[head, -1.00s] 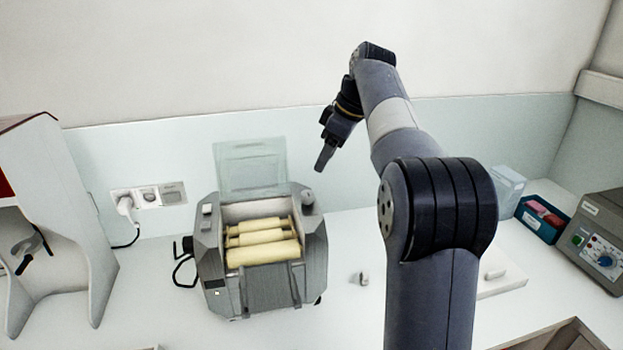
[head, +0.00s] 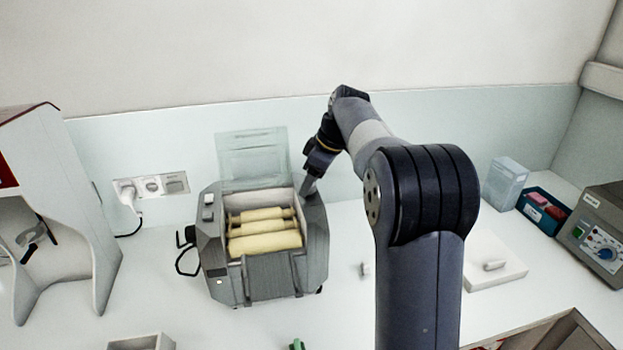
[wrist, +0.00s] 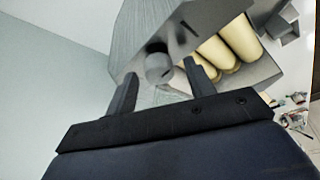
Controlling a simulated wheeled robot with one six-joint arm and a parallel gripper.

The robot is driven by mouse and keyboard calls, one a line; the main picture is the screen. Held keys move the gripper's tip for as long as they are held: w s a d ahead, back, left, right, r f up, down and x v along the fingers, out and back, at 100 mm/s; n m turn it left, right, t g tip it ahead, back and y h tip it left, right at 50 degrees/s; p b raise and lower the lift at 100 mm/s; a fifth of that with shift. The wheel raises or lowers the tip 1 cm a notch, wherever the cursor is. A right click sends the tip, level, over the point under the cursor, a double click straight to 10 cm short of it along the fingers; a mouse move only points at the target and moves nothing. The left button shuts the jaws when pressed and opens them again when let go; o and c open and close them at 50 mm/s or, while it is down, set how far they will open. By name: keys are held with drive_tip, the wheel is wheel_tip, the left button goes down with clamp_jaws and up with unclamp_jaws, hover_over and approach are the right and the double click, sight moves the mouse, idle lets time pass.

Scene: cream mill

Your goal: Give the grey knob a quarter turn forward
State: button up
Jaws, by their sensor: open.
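The mill (head: 314,238) is a grey box on the white bench, with cream rollers (head: 264,243) in its open top and a clear lid raised behind. The grey knob (wrist: 158,66) shows in the wrist view as a short round cylinder on the mill's top, beside the rollers. In the head view the knob is hidden behind my gripper. My gripper (head: 309,190) points down at the mill's back right corner. In the wrist view my gripper (wrist: 160,85) is open, its two fingers on either side of the knob's lower edge. I cannot tell if they touch it.
A white stand (head: 70,235) is on the left. A wall socket (head: 152,186) with a plugged cable is behind the mill. At the right are a blue tray (head: 540,214), a grey control box (head: 600,235) and a white slab (head: 508,270).

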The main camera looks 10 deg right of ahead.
drive_tip(key=shift+c, duration=0.5)
drive_tip(key=c, duration=0.9)
drive_tip(key=shift+o, duration=0.2)
drive_tip(key=shift+m, duration=0.3)
drive_tip(key=m+t+h, duration=0.1)
drive_tip(key=m, duration=0.2)
drive_tip(key=shift+s+a+m, duration=0.1)
drive_tip(key=shift+a+m, duration=0.05)
drive_tip(key=shift+m, duration=0.15)
drive_tip(key=m, duration=0.2)
drive_tip(key=m+t+h, duration=0.1)
drive_tip(key=m, duration=0.1)
drive_tip(key=shift+a+r+m+h, duration=0.1)
drive_tip(key=shift+m+h, duration=0.2)
drive_tip(key=m+h+p, duration=0.1)
drive_tip(key=m, duration=0.3)
drive_tip(key=shift+a+h, duration=0.1)
drive_tip(key=shift+h, duration=0.3)
drive_tip(key=shift+m+h+p, duration=0.65)
drive_tip(key=shift+m+h, duration=0.15)
drive_tip(key=shift+m, duration=1.6)
drive_tip(key=shift+g, duration=0.3)
